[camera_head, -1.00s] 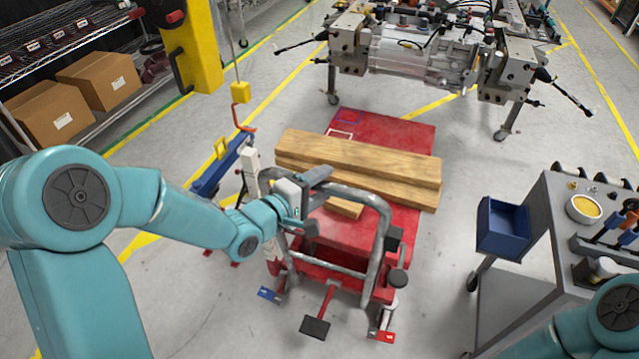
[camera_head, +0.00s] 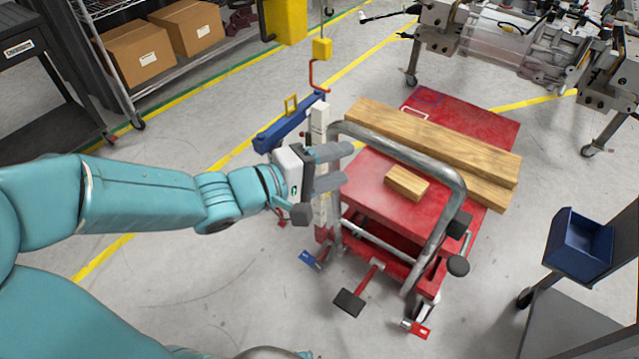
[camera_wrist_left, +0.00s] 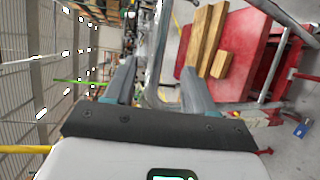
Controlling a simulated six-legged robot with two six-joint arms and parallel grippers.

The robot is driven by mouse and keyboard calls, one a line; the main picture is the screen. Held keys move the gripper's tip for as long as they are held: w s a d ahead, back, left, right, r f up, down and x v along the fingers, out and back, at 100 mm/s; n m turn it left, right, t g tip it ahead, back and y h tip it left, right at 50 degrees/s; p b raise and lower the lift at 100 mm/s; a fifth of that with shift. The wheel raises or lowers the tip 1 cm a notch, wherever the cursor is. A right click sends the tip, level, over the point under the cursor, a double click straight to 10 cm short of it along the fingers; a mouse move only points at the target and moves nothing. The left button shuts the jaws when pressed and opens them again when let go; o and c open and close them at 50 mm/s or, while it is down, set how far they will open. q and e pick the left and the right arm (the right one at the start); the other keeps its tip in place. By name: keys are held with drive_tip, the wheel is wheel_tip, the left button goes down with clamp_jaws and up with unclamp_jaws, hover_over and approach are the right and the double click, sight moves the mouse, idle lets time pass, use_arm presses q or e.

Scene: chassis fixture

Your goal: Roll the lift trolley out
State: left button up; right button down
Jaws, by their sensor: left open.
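The red lift trolley (camera_head: 385,190) stands on the floor right of centre, with a grey tubular push handle (camera_head: 440,168) at its near end. Long wooden beams (camera_head: 440,140) and a short wood block (camera_head: 407,183) lie on its red deck, and a black foot pedal (camera_head: 349,302) sticks out in front. My left gripper (camera_head: 335,168) is open at the left upright of the handle. In the left wrist view, grey tube (camera_wrist_left: 155,65) shows between the open fingers (camera_wrist_left: 158,88); I cannot tell whether they touch it. My right gripper is out of view.
The chassis assembly (camera_head: 510,45) stands on legs behind the trolley. A grey cart with a blue bin (camera_head: 578,245) is at the right. A blue hoist beam (camera_head: 290,122) is behind my gripper. Shelving with cardboard boxes (camera_head: 137,54) is at the back left.

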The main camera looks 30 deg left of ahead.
use_arm(q)
drive_tip(key=v, duration=0.3)
drive_tip(key=shift+a, duration=0.1)
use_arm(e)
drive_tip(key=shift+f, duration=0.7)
